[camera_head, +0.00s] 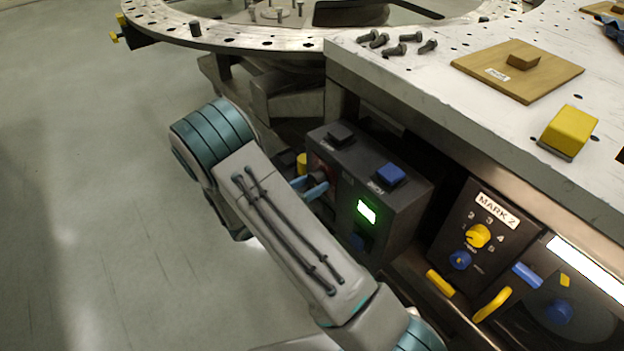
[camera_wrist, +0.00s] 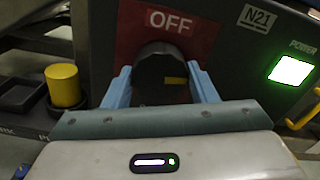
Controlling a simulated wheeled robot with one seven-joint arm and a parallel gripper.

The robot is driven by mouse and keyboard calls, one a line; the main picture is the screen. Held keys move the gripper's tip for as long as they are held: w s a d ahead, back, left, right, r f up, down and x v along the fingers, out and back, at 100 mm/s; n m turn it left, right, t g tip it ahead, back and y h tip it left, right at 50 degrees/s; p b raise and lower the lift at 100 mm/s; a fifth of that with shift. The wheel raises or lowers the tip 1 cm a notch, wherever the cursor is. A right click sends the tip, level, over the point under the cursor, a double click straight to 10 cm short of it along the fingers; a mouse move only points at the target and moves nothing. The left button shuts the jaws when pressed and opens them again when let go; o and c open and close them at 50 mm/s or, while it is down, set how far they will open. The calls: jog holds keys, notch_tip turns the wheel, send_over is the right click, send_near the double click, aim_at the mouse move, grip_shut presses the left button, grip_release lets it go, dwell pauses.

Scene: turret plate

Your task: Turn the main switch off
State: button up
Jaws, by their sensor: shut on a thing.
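The main switch is a round black knob (camera_wrist: 161,70) on a dark control box (camera_head: 345,165), with a yellow mark on its right side. A red OFF label (camera_wrist: 168,24) sits above it in the wrist view. My gripper (camera_head: 312,188) has its two blue fingers on either side of the knob and is shut on it; it also shows in the wrist view (camera_wrist: 161,88). The POWER light (camera_head: 367,211) on the box glows greenish white, and it shows at the right of the wrist view (camera_wrist: 291,70). The knob is mostly hidden in the head view.
The box has a black button (camera_head: 341,133) and a blue button (camera_head: 390,175) on top. A yellow cylinder (camera_wrist: 63,85) stands left of the knob. A MARK 2 panel (camera_head: 478,235) is at right. The white table (camera_head: 440,85) overhangs above, with bolts (camera_head: 398,49).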

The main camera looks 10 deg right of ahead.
jog(key=n+p, duration=0.3)
jog(key=p, duration=0.1)
jog(key=shift+r+n, duration=0.25)
jog(key=shift+n, duration=0.15)
jog(key=n+p, duration=0.3)
jog(key=n, duration=0.1)
jog(key=shift+s+n+p, duration=0.1)
jog(key=shift+n+p, duration=0.2)
jog(key=shift+p, duration=0.1)
jog(key=n+p, duration=0.2)
jog(key=n, duration=0.2)
jog(key=shift+f, duration=0.1)
jog(key=shift+n+p, duration=0.85)
jog(key=shift+n, duration=0.95)
jog(key=shift+f+n, duration=0.1)
jog(key=shift+n, duration=0.2)
jog(key=o, duration=1)
jog(key=b+v, duration=0.1)
jog(key=v, duration=1.3)
jog(key=shift+d+f, duration=0.1)
